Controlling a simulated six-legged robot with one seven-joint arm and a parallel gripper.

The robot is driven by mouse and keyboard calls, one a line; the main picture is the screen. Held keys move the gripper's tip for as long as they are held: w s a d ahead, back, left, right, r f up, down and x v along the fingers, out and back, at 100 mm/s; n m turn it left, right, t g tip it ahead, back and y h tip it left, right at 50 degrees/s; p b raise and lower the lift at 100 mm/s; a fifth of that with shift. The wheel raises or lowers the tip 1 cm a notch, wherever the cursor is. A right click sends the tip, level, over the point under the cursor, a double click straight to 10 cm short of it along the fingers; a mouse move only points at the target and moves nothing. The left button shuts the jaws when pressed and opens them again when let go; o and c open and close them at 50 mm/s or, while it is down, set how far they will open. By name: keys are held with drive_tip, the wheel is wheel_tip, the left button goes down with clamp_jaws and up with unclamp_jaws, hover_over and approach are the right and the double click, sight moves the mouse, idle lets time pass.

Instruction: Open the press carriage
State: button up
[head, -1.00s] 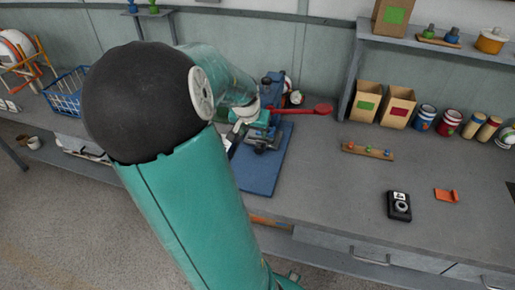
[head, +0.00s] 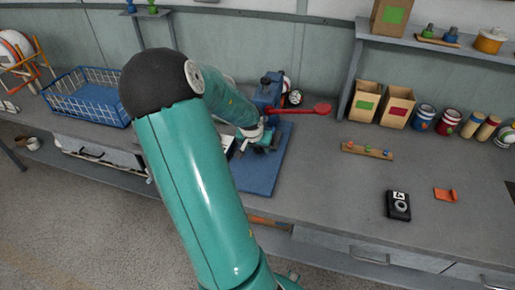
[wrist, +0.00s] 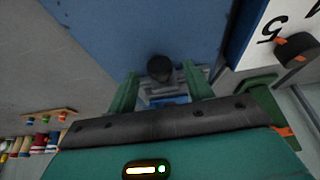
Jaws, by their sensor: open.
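The press stands on the bench with a blue base plate (head: 262,178), a blue upright (head: 268,90) and a red lever (head: 308,109) pointing right. My gripper (head: 262,143) is low over the plate in front of the upright and hides much of the carriage area. In the wrist view my gripper (wrist: 160,78) is open, its two green fingers on either side of a dark round knob (wrist: 159,67). The knob sits by a grey and blue metal part (wrist: 165,98), likely the carriage. I cannot tell whether a finger touches the knob. The blue plate (wrist: 135,25) lies beyond.
A blue wire basket (head: 88,97) stands left. A peg strip (head: 367,150) and a black device (head: 398,205) lie right.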

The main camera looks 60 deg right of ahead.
drive_tip(key=shift+x, duration=0.75)
